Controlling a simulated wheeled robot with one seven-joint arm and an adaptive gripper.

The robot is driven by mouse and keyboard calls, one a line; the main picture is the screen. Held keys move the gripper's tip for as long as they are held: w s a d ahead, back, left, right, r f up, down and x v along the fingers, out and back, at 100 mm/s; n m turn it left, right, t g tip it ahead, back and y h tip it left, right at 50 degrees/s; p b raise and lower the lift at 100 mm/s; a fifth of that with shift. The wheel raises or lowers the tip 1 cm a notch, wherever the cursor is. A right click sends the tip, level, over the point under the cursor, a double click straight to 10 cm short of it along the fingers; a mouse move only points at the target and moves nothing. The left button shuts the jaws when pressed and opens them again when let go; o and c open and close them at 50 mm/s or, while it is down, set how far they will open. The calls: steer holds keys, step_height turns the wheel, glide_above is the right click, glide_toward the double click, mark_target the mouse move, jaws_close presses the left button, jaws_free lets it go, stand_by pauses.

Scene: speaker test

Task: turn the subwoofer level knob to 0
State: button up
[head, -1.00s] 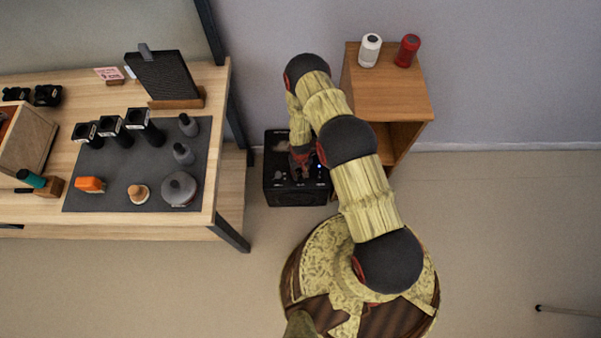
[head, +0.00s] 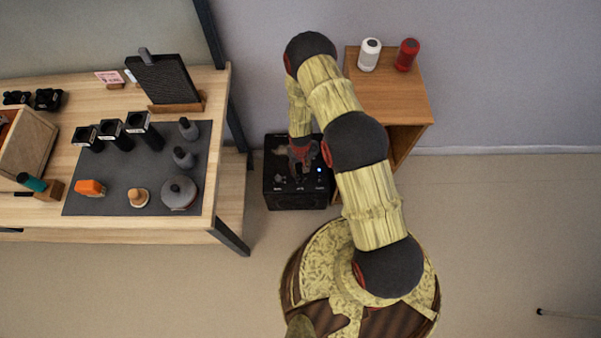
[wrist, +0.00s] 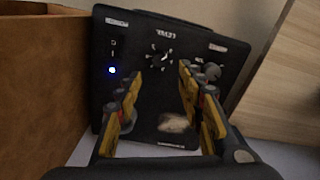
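The black subwoofer (head: 284,203) sits on the floor between the workbench and the wooden cabinet. Its control panel (wrist: 140,32) fills the middle of the wrist view. The level knob (wrist: 158,60) is a small dark knob ringed by white marks, under a white label that appears upside down; its exact setting is too small to read. My gripper (wrist: 160,78) is open and empty, with its yellow-and-black fingers apart and the level knob showing between their tips. I cannot tell how far the tips are from the panel. In the head view my gripper (head: 301,158) is over the subwoofer's top.
The wooden cabinet (head: 392,95) holds a white and a red cylinder. The workbench (head: 223,150) stands left. Floor at right is mostly clear.

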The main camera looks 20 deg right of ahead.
steer(key=shift+r, duration=1.65)
steer(key=shift+s, duration=0.1)
steer(key=s+r+g, duration=0.3)
steer(key=s+r, duration=0.1)
steer(key=s, duration=0.5)
step_height(320, 180, up, 30)
steer(key=s, duration=0.3)
steer(key=s+r+t, duration=0.3)
steer(key=r, duration=0.7)
steer(key=s+r+t, duration=0.2)
steer(key=s+r, duration=0.1)
steer(key=r, duration=0.7)
steer(key=s+r+t, duration=0.3)
steer(key=s+r, duration=0.1)
steer(key=r, duration=0.5)
steer(key=shift+r+t, duration=0.3)
steer(key=shift+r, duration=0.1)
